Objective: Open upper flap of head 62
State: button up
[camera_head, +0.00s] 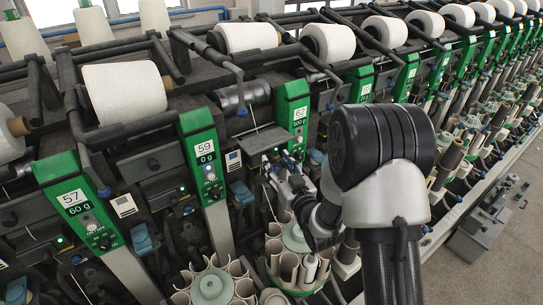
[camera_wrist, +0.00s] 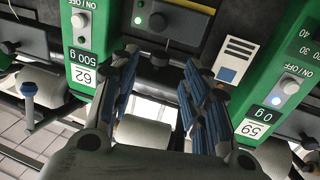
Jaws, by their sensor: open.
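Head 62 has a green panel (camera_head: 293,115) with a "62" label and a "500 g" display. This panel shows upside down at the left of the wrist view (camera_wrist: 84,50). A grey flat plate (camera_head: 258,139) sits just left of the panel; it looks like the upper flap, and I cannot tell how far it is open. In the wrist view a dark housing with a round knob (camera_wrist: 157,22) and a small green light lies beyond the fingertips. My gripper (camera_wrist: 160,78) is open and empty, its blue-padded fingers apart. In the head view it is below the plate, partly hidden by my arm.
Head 59's green panel (camera_head: 204,160) and head 57's panel (camera_head: 81,205) stand to the left. A white yarn cone (camera_head: 124,92) lies above head 59. Tube holders (camera_head: 213,287) crowd the space below.

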aim_at(270, 153)
jog(key=shift+x, duration=2.4)
grip_shut()
